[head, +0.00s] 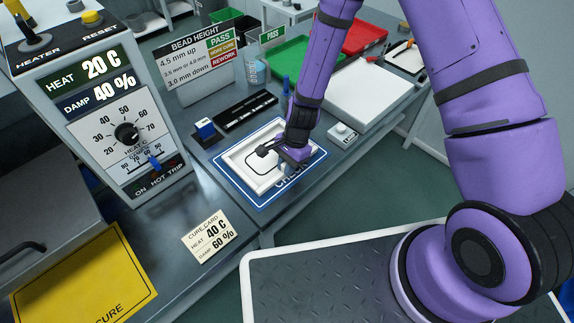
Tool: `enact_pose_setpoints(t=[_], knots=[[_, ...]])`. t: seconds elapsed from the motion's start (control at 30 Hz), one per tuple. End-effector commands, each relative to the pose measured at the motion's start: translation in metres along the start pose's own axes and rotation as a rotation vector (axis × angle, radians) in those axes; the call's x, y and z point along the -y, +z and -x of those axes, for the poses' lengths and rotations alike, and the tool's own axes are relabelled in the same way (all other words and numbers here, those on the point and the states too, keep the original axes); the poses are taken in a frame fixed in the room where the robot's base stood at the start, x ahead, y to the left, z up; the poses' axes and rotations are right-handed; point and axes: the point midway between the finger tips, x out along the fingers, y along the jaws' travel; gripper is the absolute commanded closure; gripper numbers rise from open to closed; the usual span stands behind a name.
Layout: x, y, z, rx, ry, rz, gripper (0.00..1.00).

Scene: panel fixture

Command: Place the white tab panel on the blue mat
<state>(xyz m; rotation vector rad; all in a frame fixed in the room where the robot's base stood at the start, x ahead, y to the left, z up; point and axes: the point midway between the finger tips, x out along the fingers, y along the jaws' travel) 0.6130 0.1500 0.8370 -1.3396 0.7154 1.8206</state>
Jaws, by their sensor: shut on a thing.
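The white tab panel (243,163) is a square frame with a raised rim and a dark rounded outline inside. It lies over the blue mat (262,200), which has a white border line and partly hidden lettering. My gripper (284,162) is shut on the white tab panel near its right side. The mat's blue edge shows around the panel. I cannot tell whether the panel touches the mat or is held just above it. My gripper and wrist hide the panel's right part.
The control box (125,125) stands left, with a cure card (210,236) before it. A bead height sign (200,65), black tray (245,108), small blue block (205,128) and white button box (342,134) surround the mat. A yellow cure mat (85,283) lies front left.

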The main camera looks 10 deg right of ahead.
Motion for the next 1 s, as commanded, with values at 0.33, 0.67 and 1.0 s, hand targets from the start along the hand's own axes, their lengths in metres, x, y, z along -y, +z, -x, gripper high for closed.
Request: enact_pose_setpoints(t=[0.33,0.67,1.0], knots=[[0.000,-0.001,-0.002,0.000,0.000,0.000,1.00],[0.000,-0.001,-0.002,0.000,0.000,0.000,0.57],[0.001,0.000,0.020,-0.003,-0.003,0.001,0.57]])
